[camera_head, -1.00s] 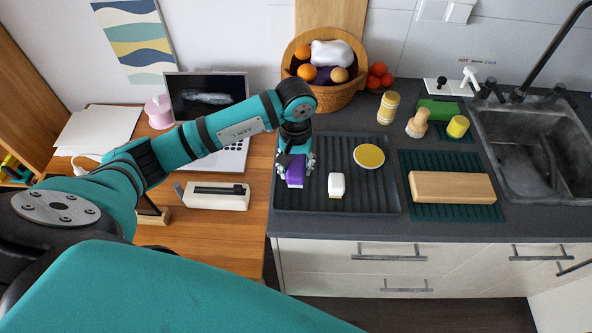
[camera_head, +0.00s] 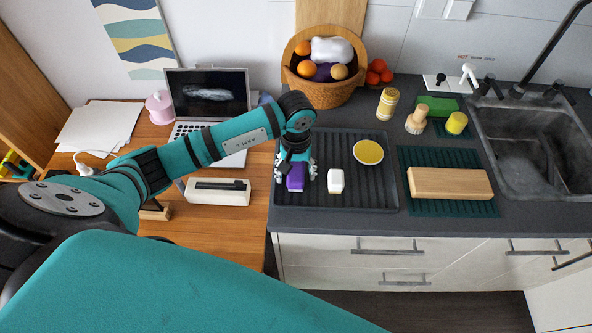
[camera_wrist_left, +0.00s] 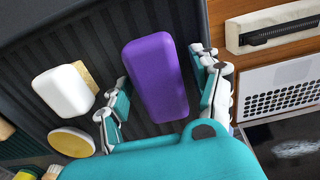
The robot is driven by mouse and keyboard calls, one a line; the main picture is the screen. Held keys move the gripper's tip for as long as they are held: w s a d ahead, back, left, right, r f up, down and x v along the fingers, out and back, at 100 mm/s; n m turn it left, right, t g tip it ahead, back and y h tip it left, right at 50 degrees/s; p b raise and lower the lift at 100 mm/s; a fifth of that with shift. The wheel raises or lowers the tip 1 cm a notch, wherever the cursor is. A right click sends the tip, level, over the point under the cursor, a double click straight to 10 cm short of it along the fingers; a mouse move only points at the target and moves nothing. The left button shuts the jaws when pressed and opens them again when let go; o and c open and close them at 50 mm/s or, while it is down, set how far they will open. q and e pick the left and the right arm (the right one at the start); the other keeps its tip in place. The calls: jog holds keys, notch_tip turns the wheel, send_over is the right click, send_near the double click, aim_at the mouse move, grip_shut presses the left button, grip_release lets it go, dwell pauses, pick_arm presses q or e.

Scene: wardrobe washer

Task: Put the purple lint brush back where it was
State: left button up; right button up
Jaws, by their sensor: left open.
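The purple lint brush (camera_head: 296,179) lies on the dark ribbed tray (camera_head: 340,203), near its left side. In the left wrist view the purple lint brush (camera_wrist_left: 157,76) appears as a rounded purple block between the spread fingers. My left gripper (camera_head: 297,172) points down over it. In the wrist view the left gripper's fingers (camera_wrist_left: 160,92) stand on both sides, with a gap visible at the left finger. A white brush-like block (camera_head: 336,181) lies to the right on the same tray. My right gripper is not visible.
A yellow round dish (camera_head: 368,152) is on the tray's far right. A wooden block (camera_head: 449,183) lies on a green mat. A fruit basket (camera_head: 318,92) stands behind. A white device (camera_head: 218,192) and a laptop (camera_head: 207,95) are to the left.

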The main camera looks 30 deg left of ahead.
aim_at(296, 169)
pick_arm(q)
jog(key=shift+r, duration=0.1)
jog(key=shift+r, duration=0.2)
notch_tip(296, 169, up, 10)
jog(key=b, duration=0.4)
jog(key=shift+r, duration=0.9)
